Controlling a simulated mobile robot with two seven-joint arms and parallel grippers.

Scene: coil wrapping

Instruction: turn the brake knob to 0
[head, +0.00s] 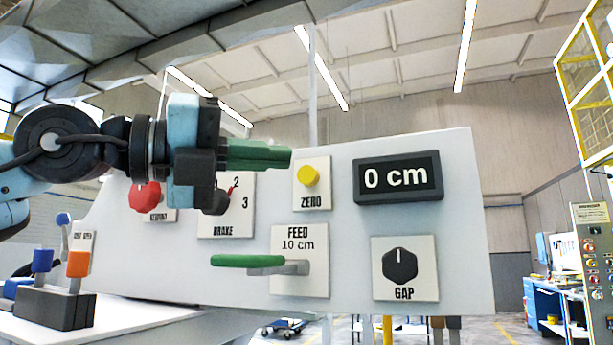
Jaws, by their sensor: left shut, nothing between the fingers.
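The brake knob (214,203) is a dark knob with a red pointer on a white plate (236,222) marked BRAKE. Its pointer leans up and right, close to the number 2. The number 3 shows at the right of the plate. The plate's upper left and any other numbers there are hidden behind my left gripper. My left gripper (287,156) is shut and empty, with green fingers pointing right. In the picture it is above the knob and partly covers it; I cannot tell how far in front of the panel it is. My right gripper is out of view.
The panel (462,235) also carries a red button (145,196), a yellow ZERO button (308,176), a display (398,179) reading 0 cm, a GAP knob (400,266) and a FEED lever with a green handle (247,261). Levers (78,262) stand at the lower left.

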